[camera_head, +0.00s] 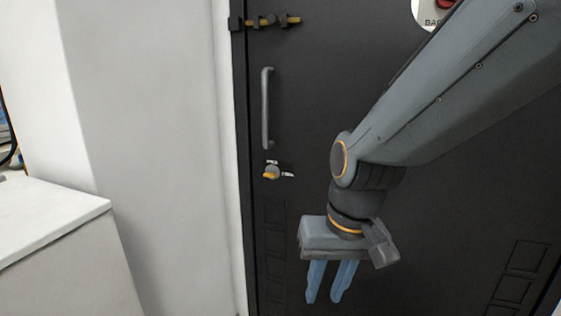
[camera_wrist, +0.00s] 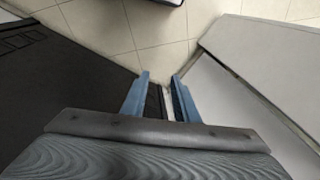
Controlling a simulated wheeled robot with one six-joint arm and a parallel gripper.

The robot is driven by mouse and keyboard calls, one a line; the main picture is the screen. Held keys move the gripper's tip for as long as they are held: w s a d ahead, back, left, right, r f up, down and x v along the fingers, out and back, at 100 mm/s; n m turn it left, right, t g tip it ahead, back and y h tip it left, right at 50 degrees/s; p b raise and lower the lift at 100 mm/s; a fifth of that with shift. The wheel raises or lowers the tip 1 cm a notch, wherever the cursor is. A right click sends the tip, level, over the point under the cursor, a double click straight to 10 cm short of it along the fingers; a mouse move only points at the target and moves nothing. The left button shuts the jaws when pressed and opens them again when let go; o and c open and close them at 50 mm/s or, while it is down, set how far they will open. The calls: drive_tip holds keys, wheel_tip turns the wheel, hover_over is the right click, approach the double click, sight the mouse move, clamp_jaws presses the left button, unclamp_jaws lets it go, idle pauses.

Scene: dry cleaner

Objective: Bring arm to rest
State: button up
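My arm reaches in from the upper right of the head view. My gripper (camera_head: 328,299) hangs from it with its two blue fingers pointing down, in front of a dark door. The fingers are apart with a gap between them, and nothing shows in the gap. In the wrist view my gripper (camera_wrist: 160,78) also shows two separate fingers over the floor, empty.
The dark door (camera_head: 420,220) is closed and has a grey pull handle (camera_head: 266,108), a bolt (camera_head: 265,21) above and a lock (camera_head: 271,172) below. A white counter (camera_head: 50,215) stands at the left. Tiled floor (camera_wrist: 150,25) shows in the wrist view.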

drive_tip(key=s+d+r+p, duration=0.2)
drive_tip(key=d+r+p, duration=0.2)
drive_tip(key=p, duration=0.3)
drive_tip(key=s+d+r+m+g+h+p, duration=0.1)
drive_tip(key=s+d+r+p, duration=0.1)
drive_tip(key=d+p, duration=0.5)
drive_tip(key=shift+s+d+r+p, duration=0.2)
drive_tip(key=shift+s+r+p, duration=0.2)
drive_tip(key=shift+r, duration=0.45)
